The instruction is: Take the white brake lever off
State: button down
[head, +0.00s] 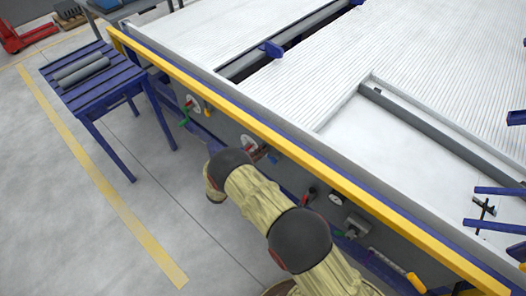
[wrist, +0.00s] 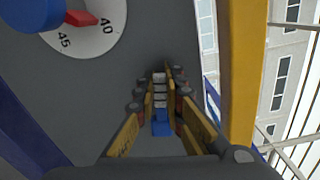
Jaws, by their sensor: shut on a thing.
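In the wrist view the two yellow-padded fingers of my gripper (wrist: 161,82) stand close on either side of a narrow lever with pale white-grey segments (wrist: 160,102) and a blue part (wrist: 161,127) nearer the camera. The gripper is shut on this lever, which I take as the white brake lever. It is at the grey machine side panel (wrist: 130,80). In the head view my arm reaches to the same panel (head: 285,178), and the lever and fingertips cannot be made out there.
A dial (wrist: 95,38) with a red pointer and blue knob lies upper left in the wrist view. The yellow rail (head: 300,158) runs above the panel. A green lever (head: 184,117) and a black knob (head: 309,193) sit along it. A blue table (head: 97,90) holds grey pipes.

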jog(key=shift+a, duration=0.1)
dwell(0.4)
jog(key=c, duration=1.8)
grip_release()
jog(key=shift+f, duration=0.1)
jog(key=shift+c, duration=0.2)
jog(key=v, duration=1.1)
jog(key=shift+s+a, duration=0.3)
